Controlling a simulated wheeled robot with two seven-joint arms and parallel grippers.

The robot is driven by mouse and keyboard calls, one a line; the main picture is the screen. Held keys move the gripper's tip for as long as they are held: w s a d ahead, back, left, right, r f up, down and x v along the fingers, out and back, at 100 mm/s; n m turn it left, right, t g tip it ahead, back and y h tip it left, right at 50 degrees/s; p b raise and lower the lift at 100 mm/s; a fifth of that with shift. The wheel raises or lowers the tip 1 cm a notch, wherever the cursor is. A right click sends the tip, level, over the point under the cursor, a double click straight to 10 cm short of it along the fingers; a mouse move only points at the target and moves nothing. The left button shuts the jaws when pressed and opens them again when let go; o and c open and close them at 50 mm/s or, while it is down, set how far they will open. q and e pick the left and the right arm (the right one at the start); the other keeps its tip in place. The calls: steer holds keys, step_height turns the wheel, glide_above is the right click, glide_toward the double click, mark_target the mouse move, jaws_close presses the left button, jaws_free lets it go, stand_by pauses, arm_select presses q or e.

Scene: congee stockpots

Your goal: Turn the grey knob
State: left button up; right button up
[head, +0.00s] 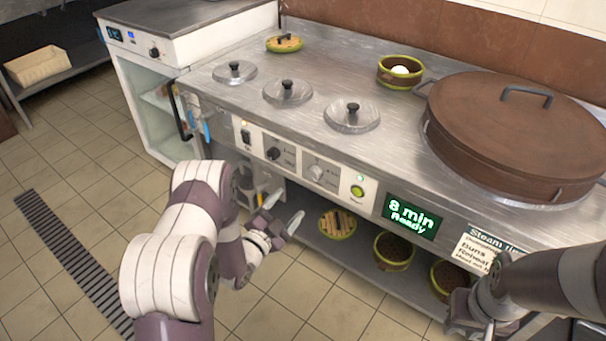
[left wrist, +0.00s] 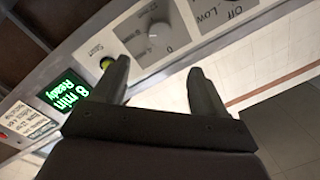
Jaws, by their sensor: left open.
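The grey knob (head: 316,172) is on the front control panel of the steel counter, between a black knob (head: 273,154) and a green-lit button (head: 357,191). It also shows in the left wrist view (left wrist: 160,35), just beyond the fingertips. My left gripper (head: 284,211) is open and empty, below and in front of the panel, apart from the knob. In the left wrist view its two fingers (left wrist: 158,68) point toward the panel, with the knob roughly between their lines. My right gripper (head: 472,312) is at the lower right, partly cut off and hard to make out.
A green display (head: 411,216) reads "8 min Ready". Several lidded wells and a large brown lidded pot (head: 520,125) are on the counter. A lower shelf (head: 300,255) holds round baskets beneath the panel. A white cabinet (head: 150,110) with a black handle adjoins at left.

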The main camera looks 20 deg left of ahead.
mark_target(312, 176)
arm_select(q)
steer(key=b+x, duration=0.2)
steer(key=x, duration=0.9)
steer(key=shift+w+f+b, duration=0.1)
steer(key=shift+f+b, duration=0.1)
steer(key=shift+b, duration=0.1)
steer(key=shift+w+d, duration=0.15)
steer(key=shift+w, duration=0.4)
steer(key=c, duration=1)
